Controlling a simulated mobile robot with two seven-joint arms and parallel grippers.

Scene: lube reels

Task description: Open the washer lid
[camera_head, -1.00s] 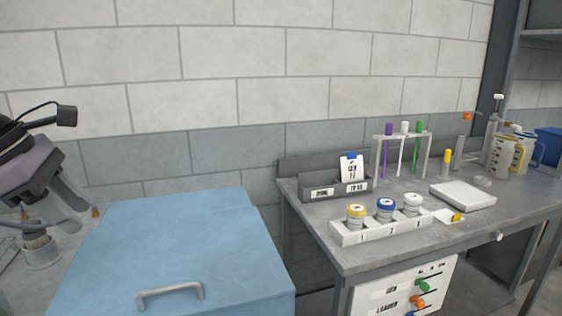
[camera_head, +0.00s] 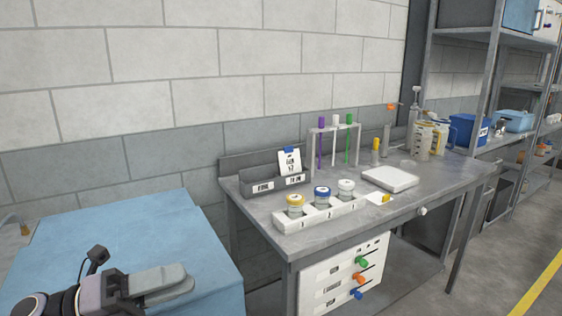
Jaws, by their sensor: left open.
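The washer is the blue box at the lower left, with its flat blue lid (camera_head: 120,232) lying closed. My left gripper (camera_head: 172,287) is over the front part of the lid, its grey fingers pointing right. It is open, and I see nothing between its fingers. The lid's grey handle does not show now; the gripper and wrist cover the front of the lid. I cannot tell whether the fingers touch the lid. My right gripper is not in view.
Right of the washer stands a grey workbench (camera_head: 400,215) with a white holder of capped jars (camera_head: 318,214), a tube rack (camera_head: 335,130) and a white scale (camera_head: 390,179). A panel with coloured knobs (camera_head: 345,278) is below. Shelves and open floor are at the far right.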

